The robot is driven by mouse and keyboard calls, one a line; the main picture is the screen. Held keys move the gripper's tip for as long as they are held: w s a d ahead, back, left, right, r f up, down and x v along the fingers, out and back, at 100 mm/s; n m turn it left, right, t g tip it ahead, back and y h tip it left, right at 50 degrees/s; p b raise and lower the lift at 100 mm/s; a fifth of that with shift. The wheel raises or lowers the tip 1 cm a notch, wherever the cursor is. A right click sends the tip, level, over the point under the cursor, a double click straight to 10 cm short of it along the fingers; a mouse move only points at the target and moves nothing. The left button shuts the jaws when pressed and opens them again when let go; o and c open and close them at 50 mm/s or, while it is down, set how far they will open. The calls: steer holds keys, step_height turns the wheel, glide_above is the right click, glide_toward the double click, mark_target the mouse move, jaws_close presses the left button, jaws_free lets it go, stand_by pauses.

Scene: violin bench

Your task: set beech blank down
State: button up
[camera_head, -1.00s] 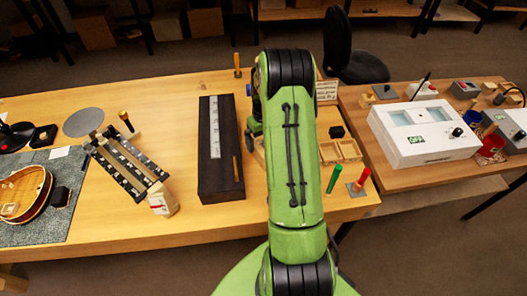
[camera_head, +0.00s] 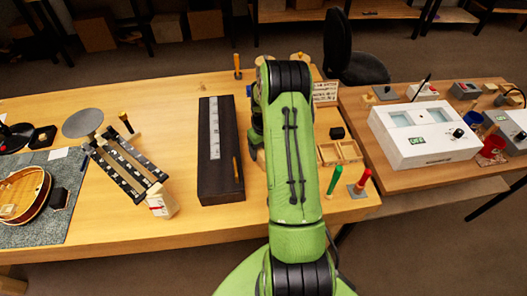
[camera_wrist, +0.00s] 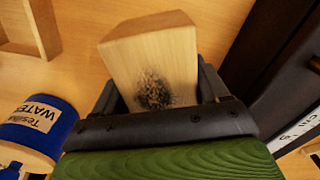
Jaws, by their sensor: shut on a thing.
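The beech blank (camera_wrist: 165,60) is a pale wooden block with a dark speckled smudge on its near end face. It fills the middle of the wrist view. My gripper (camera_wrist: 158,92) is shut on it, with a dark finger on either side. A pale wooden tabletop shows behind the blank, but I cannot tell whether the blank touches it. In the head view my green arm hides the gripper and most or all of the blank.
A long dark case (camera_head: 208,175) lies left of my arm on the bench (camera_head: 120,225). A blue water container (camera_wrist: 38,130) is at left in the wrist view. A wooden compartment tray (camera_head: 340,152) and red and green handles (camera_head: 362,180) stand to the right.

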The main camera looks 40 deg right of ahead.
step_height(320, 180, up, 10)
steer(key=shift+r+p, duration=0.1)
steer(key=shift+p, duration=0.6)
steer(key=shift+c, duration=0.3)
